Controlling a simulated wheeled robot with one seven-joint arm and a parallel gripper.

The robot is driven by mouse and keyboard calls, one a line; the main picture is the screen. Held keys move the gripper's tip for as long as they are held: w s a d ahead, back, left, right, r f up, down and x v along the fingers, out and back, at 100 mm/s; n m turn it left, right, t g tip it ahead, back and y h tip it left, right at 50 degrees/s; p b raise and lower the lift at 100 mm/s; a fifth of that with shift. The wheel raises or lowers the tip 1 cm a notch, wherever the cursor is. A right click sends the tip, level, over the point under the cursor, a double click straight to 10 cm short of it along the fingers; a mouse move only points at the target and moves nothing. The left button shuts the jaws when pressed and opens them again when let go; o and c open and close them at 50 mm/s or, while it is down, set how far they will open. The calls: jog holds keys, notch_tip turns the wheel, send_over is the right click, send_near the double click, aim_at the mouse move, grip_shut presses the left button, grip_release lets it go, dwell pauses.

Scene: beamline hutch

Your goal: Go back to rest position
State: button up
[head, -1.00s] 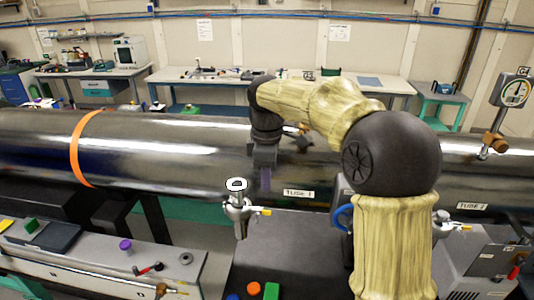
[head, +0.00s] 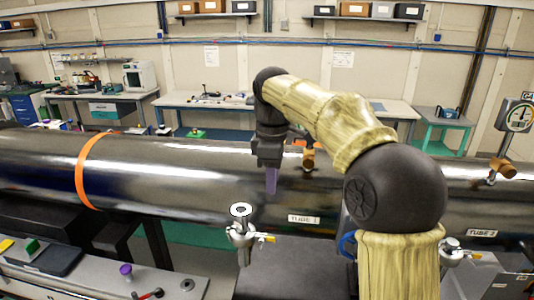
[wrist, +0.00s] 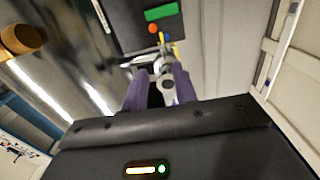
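My gripper (head: 271,190) hangs with its purple fingers downward in front of the large steel tube, up and to the right of a valve with a round flanged top (head: 241,211). In the wrist view my gripper (wrist: 160,85) shows two purple fingers apart. The valve (wrist: 167,72) shows between and beyond them, and I see nothing held.
The large tube (head: 190,165) crosses the view, with an orange band and a "TUBE 1" label (head: 304,219). A gauge (head: 519,116) stands at the right. A side bench (head: 90,280) holds small parts at lower left. Workbenches (head: 195,99) line the back wall.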

jog(key=s+d+f+m+b, duration=0.1)
jog(key=s+d+f+m, duration=0.3)
jog(key=f, duration=0.4)
jog(key=s+d+f+m+t+b, duration=0.1)
jog(key=s+d+f+m, duration=0.3)
jog(key=s+f+m, duration=0.2)
jog(key=s+d+f+m+t+b, duration=0.1)
jog(key=s+d+f+m, duration=0.3)
jog(key=s+f, duration=0.4)
notch_tip(320, 180, down, 4)
jog(key=shift+s+f+m, duration=0.25)
jog(key=shift+s+m, duration=0.15)
jog(key=shift+m, duration=0.4)
